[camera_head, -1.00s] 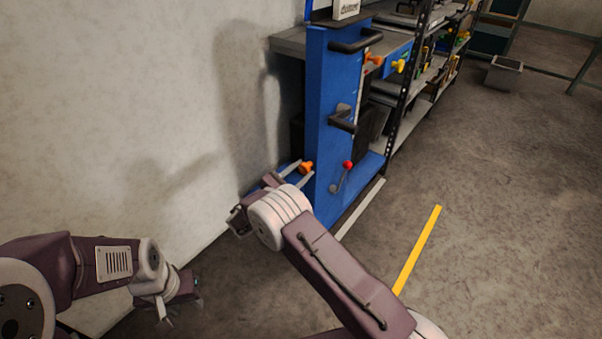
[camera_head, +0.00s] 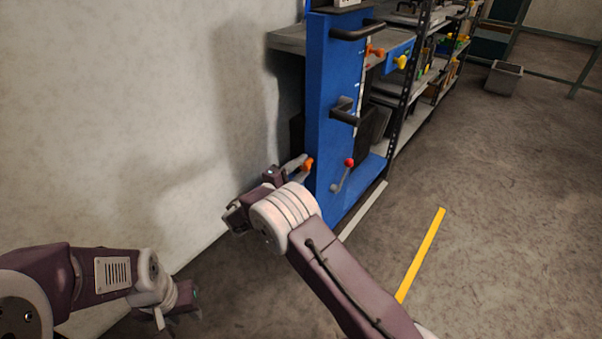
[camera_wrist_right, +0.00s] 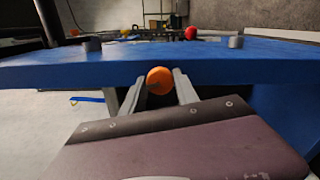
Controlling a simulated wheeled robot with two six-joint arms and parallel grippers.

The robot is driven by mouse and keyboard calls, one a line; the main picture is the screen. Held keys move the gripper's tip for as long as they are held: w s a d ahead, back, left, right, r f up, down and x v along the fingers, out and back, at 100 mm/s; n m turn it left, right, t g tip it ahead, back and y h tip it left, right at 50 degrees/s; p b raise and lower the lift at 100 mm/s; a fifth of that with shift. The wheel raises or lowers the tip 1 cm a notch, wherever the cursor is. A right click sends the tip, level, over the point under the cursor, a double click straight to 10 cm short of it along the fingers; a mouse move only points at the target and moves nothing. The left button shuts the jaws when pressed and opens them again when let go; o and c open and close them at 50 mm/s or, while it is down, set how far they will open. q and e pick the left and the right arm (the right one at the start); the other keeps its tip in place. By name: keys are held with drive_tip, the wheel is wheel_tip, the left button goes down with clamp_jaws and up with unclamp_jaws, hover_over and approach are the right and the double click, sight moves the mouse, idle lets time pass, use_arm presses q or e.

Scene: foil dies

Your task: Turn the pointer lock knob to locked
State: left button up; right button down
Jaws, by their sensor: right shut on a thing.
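A blue upright panel (camera_head: 335,90) stands at the wall. An orange knob (camera_head: 308,164) is low on its left edge; in the right wrist view the same round orange knob (camera_wrist_right: 159,80) sits between my two fingers. My right gripper (camera_head: 302,170) is shut on this orange knob, one finger on each side; its fingers also show in the wrist view (camera_wrist_right: 159,88). No lock marking is readable, so the knob's setting cannot be told. My left gripper (camera_head: 178,310) hangs low at the left, away from the panel; its jaw opening is unclear.
A red-tipped lever (camera_head: 349,163) is right of the held knob. Dark handles (camera_head: 345,112), another orange knob (camera_head: 375,51) and a yellow knob (camera_head: 400,62) are higher up. Shelves stand behind. A yellow floor strip (camera_head: 420,255) lies on clear floor to the right.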

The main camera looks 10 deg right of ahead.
drive_tip(key=shift+f+m+b, duration=0.1)
drive_tip(key=shift+m+b, duration=0.7)
drive_tip(key=shift+m, duration=0.3)
drive_tip(key=c, duration=0.9)
unclamp_jaws()
drive_tip(key=shift+c, duration=0.2)
drive_tip(key=shift+a, duration=0.1)
drive_tip(key=p+v, duration=0.3)
drive_tip(key=v, duration=0.6)
drive_tip(key=shift+p, duration=0.3)
